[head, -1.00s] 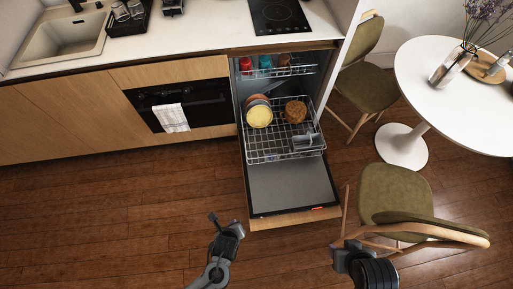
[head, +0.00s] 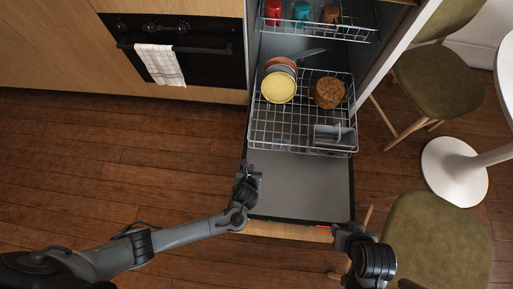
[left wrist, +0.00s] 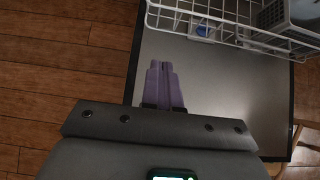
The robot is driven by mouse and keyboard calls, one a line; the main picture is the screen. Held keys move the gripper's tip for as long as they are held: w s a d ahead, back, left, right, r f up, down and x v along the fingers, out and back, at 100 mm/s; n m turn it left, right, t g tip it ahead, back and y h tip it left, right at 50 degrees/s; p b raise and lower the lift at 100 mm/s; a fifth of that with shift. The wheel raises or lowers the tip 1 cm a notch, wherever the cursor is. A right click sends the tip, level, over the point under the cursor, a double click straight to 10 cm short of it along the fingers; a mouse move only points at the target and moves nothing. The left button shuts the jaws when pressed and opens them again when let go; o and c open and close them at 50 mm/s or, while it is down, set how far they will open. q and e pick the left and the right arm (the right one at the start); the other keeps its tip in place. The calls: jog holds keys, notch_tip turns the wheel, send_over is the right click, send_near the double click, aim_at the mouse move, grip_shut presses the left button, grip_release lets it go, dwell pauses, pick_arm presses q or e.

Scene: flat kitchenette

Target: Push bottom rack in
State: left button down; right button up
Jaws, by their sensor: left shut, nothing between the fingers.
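The bottom rack (head: 270,132) is a wire basket pulled out over the lowered dishwasher door (head: 300,190). It holds a yellow plate (head: 278,88) with other plates behind it, a brown round item (head: 328,92) and a grey cutlery basket (head: 334,136). My left gripper (head: 250,172) is shut and empty above the door's left edge, in front of the rack's front left corner. In the left wrist view its purple fingers (left wrist: 164,85) are together, just short of the rack's front wires (left wrist: 225,25). My right gripper (head: 345,232) is near the door's front right corner; its fingers are not clear.
The upper rack (head: 350,32) with cups sits above the bottom rack. A chair (head: 435,245) stands to the right of the door, with another chair (head: 440,85) behind. An oven with a towel (head: 160,62) is at left. The floor left of the door is clear.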

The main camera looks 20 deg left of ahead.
pick_arm(q)
jog(key=f, duration=0.1)
jog(key=b, duration=1.2)
send_near(256, 143)
jog(key=x, duration=0.5)
jog(key=shift+d+f, duration=0.1)
jog(key=shift+f, duration=0.25)
jog(key=shift+w+r, duration=0.15)
jog(key=shift+w, duration=0.15)
pick_arm(e)
notch_tip(256, 143, down, 13)
jog(key=shift+w+r, duration=0.15)
jog(key=shift+r, duration=0.1)
